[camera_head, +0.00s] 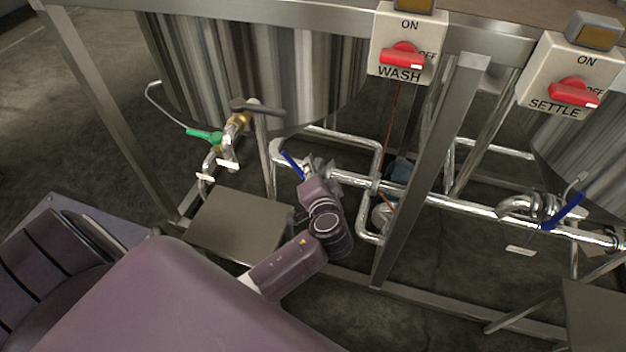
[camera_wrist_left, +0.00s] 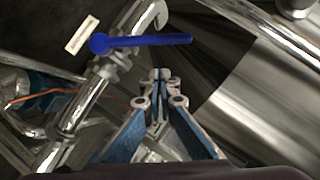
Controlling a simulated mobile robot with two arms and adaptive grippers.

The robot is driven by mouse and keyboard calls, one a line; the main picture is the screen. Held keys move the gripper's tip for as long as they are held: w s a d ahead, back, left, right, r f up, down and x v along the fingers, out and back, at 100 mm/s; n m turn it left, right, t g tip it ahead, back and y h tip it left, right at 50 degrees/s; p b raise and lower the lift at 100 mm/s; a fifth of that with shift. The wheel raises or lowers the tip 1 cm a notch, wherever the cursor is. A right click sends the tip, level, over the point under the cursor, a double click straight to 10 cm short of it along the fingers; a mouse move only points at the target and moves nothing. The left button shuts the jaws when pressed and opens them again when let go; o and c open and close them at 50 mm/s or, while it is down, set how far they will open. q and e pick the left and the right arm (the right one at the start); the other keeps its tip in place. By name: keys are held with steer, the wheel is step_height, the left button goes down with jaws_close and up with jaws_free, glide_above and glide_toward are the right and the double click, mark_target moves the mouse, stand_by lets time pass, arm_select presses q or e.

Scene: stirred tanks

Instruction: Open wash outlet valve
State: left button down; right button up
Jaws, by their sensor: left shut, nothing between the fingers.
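The wash outlet valve has a blue lever handle (camera_head: 292,165) on the silver pipe below the wash tank (camera_head: 250,60). In the left wrist view the blue handle (camera_wrist_left: 150,40) reaches right from its pivot, at an angle across the pipe. My left gripper (camera_head: 308,168) is close beside the handle, on its right in the head view. In the left wrist view its fingertips (camera_wrist_left: 160,75) are together and empty, below the handle in the picture. I cannot tell whether they touch it. My right gripper is not in view.
The WASH switch box (camera_head: 408,42) and SETTLE switch box (camera_head: 568,80) hang on the frame. A steel frame leg (camera_head: 425,175) stands right of my gripper. A green-handled valve (camera_head: 204,135) is left, above a grey plate (camera_head: 238,222). Another blue handle (camera_head: 564,211) is far right.

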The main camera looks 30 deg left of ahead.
mark_target(297, 168)
arm_select(q)
steer(key=a+f, duration=0.2)
steer(key=a, duration=0.1)
steer(key=shift+w+a+f+b, duration=0.1)
steer(key=shift+a+f+b, duration=0.15)
steer(key=shift+b, duration=0.1)
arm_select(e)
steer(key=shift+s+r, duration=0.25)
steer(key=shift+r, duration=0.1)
arm_select(q)
steer(key=shift+a+p, duration=0.2)
steer(key=shift+p, duration=0.1)
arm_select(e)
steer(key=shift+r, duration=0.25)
arm_select(q)
steer(key=shift+a+h, duration=0.15)
steer(key=shift+h, duration=0.15)
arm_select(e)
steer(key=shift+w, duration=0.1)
